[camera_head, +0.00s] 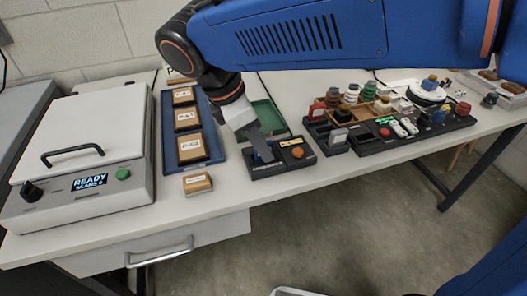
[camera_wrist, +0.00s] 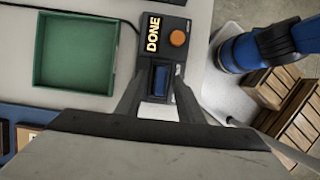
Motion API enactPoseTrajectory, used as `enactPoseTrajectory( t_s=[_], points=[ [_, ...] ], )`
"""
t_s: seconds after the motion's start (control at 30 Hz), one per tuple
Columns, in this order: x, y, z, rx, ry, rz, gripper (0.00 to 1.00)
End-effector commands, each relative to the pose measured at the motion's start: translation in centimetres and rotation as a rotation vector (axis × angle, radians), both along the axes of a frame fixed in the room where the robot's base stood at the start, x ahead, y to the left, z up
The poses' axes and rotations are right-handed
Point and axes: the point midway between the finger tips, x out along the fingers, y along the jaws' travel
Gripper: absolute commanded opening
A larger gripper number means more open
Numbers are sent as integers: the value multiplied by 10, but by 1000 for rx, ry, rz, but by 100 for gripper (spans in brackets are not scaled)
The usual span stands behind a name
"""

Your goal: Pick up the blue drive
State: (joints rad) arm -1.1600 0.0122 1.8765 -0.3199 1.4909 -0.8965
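The blue drive (camera_wrist: 160,79) stands in a slot of a black dock (camera_wrist: 178,55) in the wrist view. The dock has a lit DONE display and an orange button. My gripper (camera_wrist: 159,84) is open, with one finger on each side of the drive and a visible gap to it. In the head view my gripper (camera_head: 258,147) points down at the left part of the dock (camera_head: 281,168). There the drive (camera_head: 264,156) is partly hidden by the fingers.
A green tray (camera_head: 270,117) lies just behind the dock; a blue tray (camera_head: 217,151) with several labelled boxes is left of it. A small labelled box (camera_head: 197,183) lies near the front edge. A white scanner (camera_head: 85,165) stands far left. Black racks of small items (camera_head: 400,141) stand right.

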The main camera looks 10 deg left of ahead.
Motion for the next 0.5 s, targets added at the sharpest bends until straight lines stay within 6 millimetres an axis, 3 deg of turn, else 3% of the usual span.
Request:
enactPoseTrajectory(
  t_s=[0.2,0.23,0.37,0.5],
  points=[
    [0,0,-1,0,-1,0,34],
    [0,0,-1,0,-1,0,32],
    [0,0,-1,0,-1,0,1],
    [0,0,-1,0,-1,0,0]
  ],
)
